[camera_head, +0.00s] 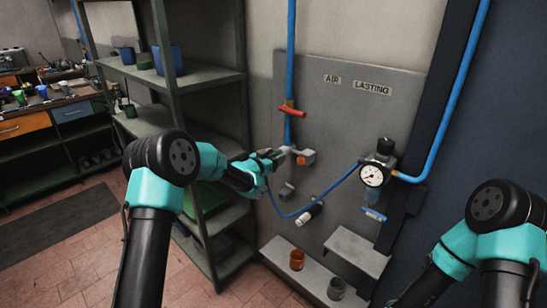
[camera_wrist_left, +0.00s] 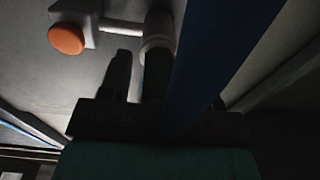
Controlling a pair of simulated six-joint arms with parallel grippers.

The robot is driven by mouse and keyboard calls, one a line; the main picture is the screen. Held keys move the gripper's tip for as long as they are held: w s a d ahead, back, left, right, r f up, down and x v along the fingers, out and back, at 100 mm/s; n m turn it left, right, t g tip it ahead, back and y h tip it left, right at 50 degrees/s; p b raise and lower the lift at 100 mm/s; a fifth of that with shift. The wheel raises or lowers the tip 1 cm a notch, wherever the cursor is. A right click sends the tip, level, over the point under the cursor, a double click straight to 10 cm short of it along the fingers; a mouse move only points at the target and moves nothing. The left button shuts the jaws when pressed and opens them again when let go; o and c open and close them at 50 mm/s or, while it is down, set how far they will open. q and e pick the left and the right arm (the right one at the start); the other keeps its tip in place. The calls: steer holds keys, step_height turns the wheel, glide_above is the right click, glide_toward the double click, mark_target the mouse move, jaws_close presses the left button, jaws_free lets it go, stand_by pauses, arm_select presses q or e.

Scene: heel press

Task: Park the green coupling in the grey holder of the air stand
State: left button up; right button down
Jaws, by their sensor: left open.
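My left gripper (camera_head: 272,160) is open at the grey outlet (camera_head: 294,151) with the orange knob (camera_head: 306,157) on the panel of the air stand. In the left wrist view, a dark green piece, apparently the green coupling (camera_wrist_left: 157,78), sits below a pale collar (camera_wrist_left: 157,40), beside one finger (camera_wrist_left: 118,75). The blue hose (camera_wrist_left: 215,65) covers the other finger. In the head view my gripper hides the coupling. A small grey block, apparently the grey holder (camera_head: 287,190), is on the panel just below my gripper; nothing shows in it. My right gripper is out of view.
The blue hose (camera_head: 335,188) loops from the gauge (camera_head: 372,175) to my left gripper. A red lever (camera_head: 291,109) is above. Shelves (camera_head: 200,76) stand close on the left. Orange (camera_head: 297,259) and grey (camera_head: 336,288) cups stand on the lower ledge.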

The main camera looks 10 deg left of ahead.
arm_select(q)
steer(key=shift+d+r, duration=0.2)
steer(key=shift+d, duration=0.1)
stand_by(0.4)
jaws_close()
stand_by(0.3)
steer(key=shift+s+f, duration=0.1)
steer(key=shift+s, duration=0.1)
steer(key=shift+s+a, duration=0.15)
steer(key=shift+s, duration=0.15)
steer(key=shift+s+a+f, duration=0.1)
steer(key=shift+s+a, duration=0.65)
steer(key=shift+a, duration=0.05)
steer(key=shift+v, duration=1.5)
steer(key=shift+s+a, duration=0.1)
steer(key=shift+s+a, duration=0.1)
steer(key=shift+s, duration=0.15)
